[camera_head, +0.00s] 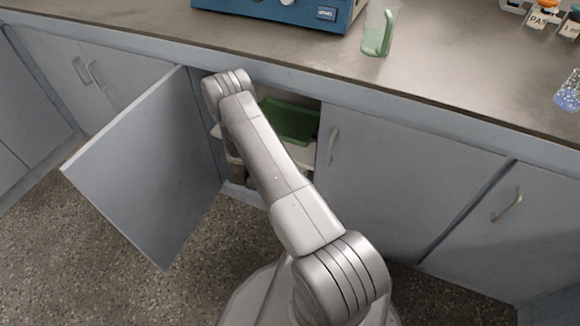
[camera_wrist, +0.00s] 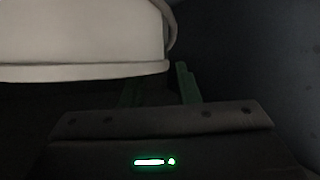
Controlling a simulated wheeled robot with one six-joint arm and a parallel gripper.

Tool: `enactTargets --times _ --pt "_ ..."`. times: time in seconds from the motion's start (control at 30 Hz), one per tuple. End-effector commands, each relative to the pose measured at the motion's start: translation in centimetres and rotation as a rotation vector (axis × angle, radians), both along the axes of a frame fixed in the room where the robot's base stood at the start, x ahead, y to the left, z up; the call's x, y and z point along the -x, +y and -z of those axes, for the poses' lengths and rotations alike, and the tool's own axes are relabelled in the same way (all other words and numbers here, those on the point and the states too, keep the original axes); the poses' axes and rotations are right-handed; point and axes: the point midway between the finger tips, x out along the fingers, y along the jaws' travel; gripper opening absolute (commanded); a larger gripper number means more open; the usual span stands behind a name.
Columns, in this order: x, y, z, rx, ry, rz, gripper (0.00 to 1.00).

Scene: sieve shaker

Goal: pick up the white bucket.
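In the wrist view, a large white bucket (camera_wrist: 80,38) fills the upper left, with a pale edge along its bottom side and a thin curved strip at its right, perhaps a handle. My gripper (camera_wrist: 160,85) is below it, its two dark greenish fingers apart. The left fingertip seems covered by the bucket's edge; the right finger stands just right of it. Nothing shows between the fingers, and contact cannot be told. In the head view, my arm reaches into the open cabinet and hides my gripper; I cannot make out the bucket there.
The cabinet door (camera_head: 150,165) stands open at the left. A green tray-like thing (camera_head: 290,122) lies inside on a pale shelf. The closed door (camera_head: 395,185) bounds the right. On the counter (camera_head: 450,70) stand a blue machine (camera_head: 285,12) and a green-tinted beaker (camera_head: 378,32).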

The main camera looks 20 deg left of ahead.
Motion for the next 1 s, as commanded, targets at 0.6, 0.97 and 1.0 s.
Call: enactTargets --times 0.6,0.97,1.0 --pt "-1.9 0.5 0.9 0.0 0.001 0.0 0.0" --pt "-1.9 0.5 0.9 0.0 0.001 0.0 0.0" --pt "-1.9 0.5 0.9 0.0 0.001 0.0 0.0"
